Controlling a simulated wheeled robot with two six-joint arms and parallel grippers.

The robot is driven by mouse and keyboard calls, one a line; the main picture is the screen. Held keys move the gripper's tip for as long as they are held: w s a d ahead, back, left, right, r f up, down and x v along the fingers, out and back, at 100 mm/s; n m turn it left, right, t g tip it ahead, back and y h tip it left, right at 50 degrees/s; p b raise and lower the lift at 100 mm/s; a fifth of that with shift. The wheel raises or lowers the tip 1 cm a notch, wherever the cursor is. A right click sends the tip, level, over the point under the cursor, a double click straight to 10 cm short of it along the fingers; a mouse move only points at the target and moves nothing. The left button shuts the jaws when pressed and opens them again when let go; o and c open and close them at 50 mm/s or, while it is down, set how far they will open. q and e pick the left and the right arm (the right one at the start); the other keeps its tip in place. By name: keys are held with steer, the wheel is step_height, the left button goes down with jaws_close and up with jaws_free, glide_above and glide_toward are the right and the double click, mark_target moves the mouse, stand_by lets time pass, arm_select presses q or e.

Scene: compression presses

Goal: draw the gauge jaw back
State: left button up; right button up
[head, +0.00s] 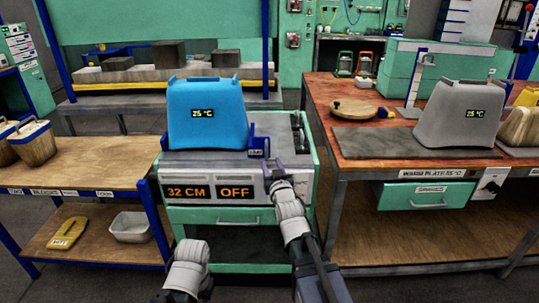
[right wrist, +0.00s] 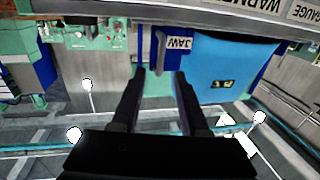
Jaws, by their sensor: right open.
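The gauge jaw (head: 258,144) is a dark blue upright piece on the right part of the gauge bench top, close to the right side of a bright blue tub (head: 207,120). Its JAW label (right wrist: 180,43) shows upside down in the right wrist view. My right gripper (head: 274,164) is just in front of the jaw in the head view. In the right wrist view its fingers (right wrist: 160,73) are apart with nothing held, tips near the jaw; contact cannot be told. The gauge displays (head: 212,192) read 32 CM and OFF. Of my left arm only a link shows.
A wooden table (head: 90,165) stands left, with baskets (head: 35,140). The bench top's right end looks clear.

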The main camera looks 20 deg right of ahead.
mark_target(267, 153)
steer(key=w, duration=0.7)
steer(key=shift+w+d, duration=0.3)
steer(key=shift+w, duration=0.1)
jaws_close()
stand_by(1.1)
